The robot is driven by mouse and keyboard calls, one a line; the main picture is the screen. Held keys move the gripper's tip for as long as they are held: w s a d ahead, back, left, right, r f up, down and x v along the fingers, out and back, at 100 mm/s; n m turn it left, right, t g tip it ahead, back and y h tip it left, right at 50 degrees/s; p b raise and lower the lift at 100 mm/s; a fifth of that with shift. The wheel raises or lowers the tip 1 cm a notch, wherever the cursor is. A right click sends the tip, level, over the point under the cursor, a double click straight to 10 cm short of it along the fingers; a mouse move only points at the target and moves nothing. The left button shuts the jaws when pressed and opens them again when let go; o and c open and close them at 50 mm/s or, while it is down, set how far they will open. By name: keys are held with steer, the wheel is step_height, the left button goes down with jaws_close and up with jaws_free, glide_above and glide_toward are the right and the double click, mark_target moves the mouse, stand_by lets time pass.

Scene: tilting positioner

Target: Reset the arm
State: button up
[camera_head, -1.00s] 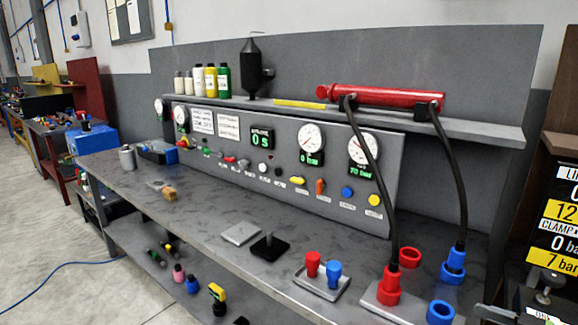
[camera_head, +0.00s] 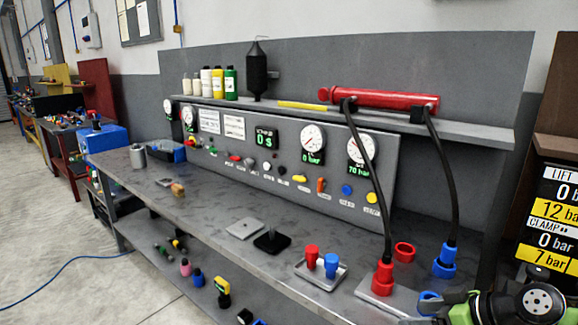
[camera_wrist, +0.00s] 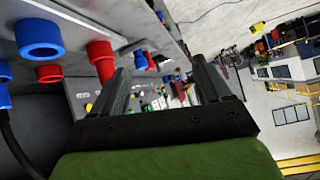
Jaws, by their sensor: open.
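My gripper (camera_wrist: 162,68) shows in the wrist view with its two dark fingers spread apart. Nothing is between them. In the head view a green and black part of my arm (camera_head: 510,305) shows at the bottom right corner, in front of the bench's near end. In the wrist view a blue ring (camera_wrist: 40,36) and a red connector (camera_wrist: 102,62) appear to the left of the fingers, apart from them. The wrist view is turned on its side.
The grey bench (camera_head: 215,222) carries a gauge panel (camera_head: 330,178), red and blue plugs on a plate (camera_head: 318,273), and hose connectors, one red (camera_head: 383,277) and one blue (camera_head: 444,262). A red cylinder (camera_head: 385,99) lies on the shelf. Open floor (camera_head: 50,225) is at left.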

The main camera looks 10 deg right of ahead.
steer(key=s+a+r+m+g+h+p, duration=0.1)
steer(key=a+r+g+h+p, duration=0.3)
steer(key=a, duration=1.2)
steer(key=s+a+r+m, duration=0.1)
steer(key=s+a+r, duration=0.1)
steer(key=s, duration=0.4)
steer(key=s+a+r+m+h+p, duration=0.1)
steer(key=s+a+r+m, duration=0.1)
steer(key=s, duration=0.5)
steer(key=shift+s+a+r+t+h, duration=0.15)
steer(key=shift+s+a+t+h, duration=0.2)
steer(key=shift+a, duration=0.3)
